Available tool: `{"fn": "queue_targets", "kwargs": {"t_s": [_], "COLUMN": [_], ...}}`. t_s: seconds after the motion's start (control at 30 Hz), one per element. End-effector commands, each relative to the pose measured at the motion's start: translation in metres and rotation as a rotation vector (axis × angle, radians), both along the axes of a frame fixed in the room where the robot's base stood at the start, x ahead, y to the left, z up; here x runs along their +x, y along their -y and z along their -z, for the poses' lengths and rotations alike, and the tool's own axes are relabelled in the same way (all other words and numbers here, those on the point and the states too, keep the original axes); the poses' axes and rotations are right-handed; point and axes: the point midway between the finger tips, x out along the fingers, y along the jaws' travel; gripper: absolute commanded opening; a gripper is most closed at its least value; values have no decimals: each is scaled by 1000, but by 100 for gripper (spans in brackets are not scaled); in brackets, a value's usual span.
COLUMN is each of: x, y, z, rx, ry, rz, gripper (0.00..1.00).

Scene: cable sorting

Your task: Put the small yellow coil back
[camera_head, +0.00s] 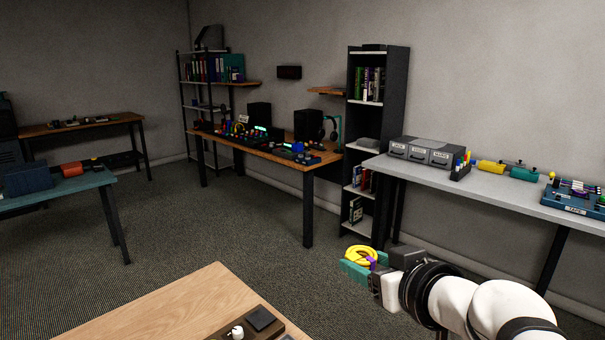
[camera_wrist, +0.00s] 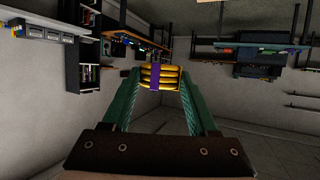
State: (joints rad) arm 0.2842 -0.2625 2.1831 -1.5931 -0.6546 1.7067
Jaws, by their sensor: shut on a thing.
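The small yellow coil (camera_head: 361,255) has a purple band and is held up in the air at the end of my arm, to the right of the wooden table. My gripper (camera_head: 362,264) has green fingers and is shut on it. In the wrist view the coil (camera_wrist: 160,77) sits between the tips of my gripper's fingers (camera_wrist: 158,86), with its purple strap in the middle facing the camera. Nothing else touches the coil.
A wooden table (camera_head: 172,305) with a dark control panel (camera_head: 257,325) is at the front. A dark shelf (camera_head: 378,120) and a wooden desk (camera_head: 262,150) stand behind. The floor between is clear.

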Motion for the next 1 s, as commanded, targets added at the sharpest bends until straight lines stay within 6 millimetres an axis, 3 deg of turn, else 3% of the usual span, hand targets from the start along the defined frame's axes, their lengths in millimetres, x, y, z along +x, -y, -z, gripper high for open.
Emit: {"fn": "queue_targets", "kwargs": {"t_s": [0.07,0.17,0.33,0.47,0.57,0.7,0.9,1.0], "x": [-10,0,62,117,153,182,174,163], "y": [2,0,-16,-35,-51,-76,-105,-112], "z": [-2,-1,13,46,90,174,288,322], "rx": [-2,-1,2,3,3,4,3,3], "ry": [3,-1,-4,-2,-1,-1,2,4], "rz": [13,-17,-198,-390,-552,-785,-1051,-1126], "gripper": [11,11,11,11,11,11,11,11]}}
